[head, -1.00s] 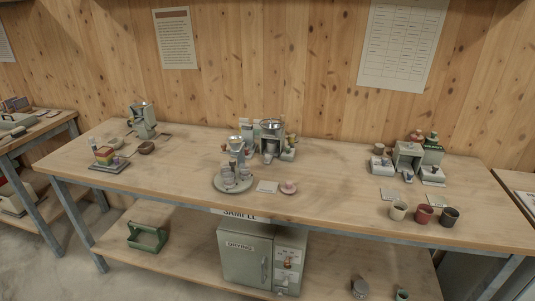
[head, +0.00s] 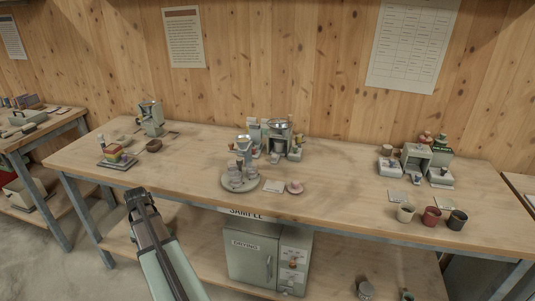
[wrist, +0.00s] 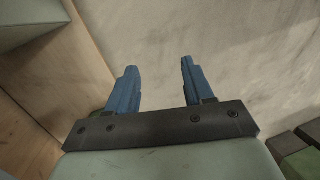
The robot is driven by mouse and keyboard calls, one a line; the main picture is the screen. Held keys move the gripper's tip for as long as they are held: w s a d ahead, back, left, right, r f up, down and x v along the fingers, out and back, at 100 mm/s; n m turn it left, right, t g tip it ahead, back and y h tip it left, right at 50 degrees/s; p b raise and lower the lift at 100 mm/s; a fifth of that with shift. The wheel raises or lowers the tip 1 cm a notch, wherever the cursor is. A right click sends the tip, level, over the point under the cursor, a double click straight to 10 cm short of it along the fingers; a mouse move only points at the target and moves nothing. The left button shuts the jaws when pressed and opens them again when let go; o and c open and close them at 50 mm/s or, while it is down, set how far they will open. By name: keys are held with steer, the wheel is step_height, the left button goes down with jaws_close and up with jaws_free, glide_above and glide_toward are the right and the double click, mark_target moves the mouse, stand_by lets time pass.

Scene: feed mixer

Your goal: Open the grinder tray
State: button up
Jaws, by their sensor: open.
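A grey-green machine with a metal top (head: 151,119), which looks like a grinder, stands at the back left of the bench. Another machine with a metal hopper bowl (head: 278,126) stands at the back middle. A tray on either is too small to tell. My gripper (head: 135,193) is in front of the bench's front edge, left of the middle, apart from both machines. In the wrist view my gripper (wrist: 158,66) shows two blue fingers spread apart with nothing between them.
A round tray (head: 229,187) with small vessels stands near the bench's front edge. A block stack on a base (head: 116,154) sits at left. Three cups (head: 430,217) stand at front right. A green cabinet (head: 251,258) is on the lower shelf. Bare benchtop (head: 190,158) lies between.

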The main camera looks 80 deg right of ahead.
steer(key=s+d+r+t+h, duration=0.1)
steer(key=s+d+r, duration=0.2)
steer(key=d+r, duration=0.65)
steer(key=s+d+r+m+t+h, duration=0.1)
steer(key=s+d+r, duration=0.4)
steer(key=d, duration=0.7)
steer(key=s+d+r+t+h, duration=0.1)
steer(key=s+d+r, duration=0.1)
steer(key=d+r, duration=0.8)
step_height(320, 180, up, 8)
steer(key=f+m+h, duration=0.1)
steer(key=m+h, duration=0.2)
steer(key=m, duration=0.4)
glide_above(274, 155)
steer(key=w, duration=0.2)
steer(key=s+a+f+m, duration=0.3)
steer(key=s+a+m, duration=0.1)
steer(key=a+m, duration=0.1)
steer(key=shift+h, duration=0.3)
steer(key=x, duration=1.3)
steer(key=shift+a+f, duration=0.1)
jaws_close()
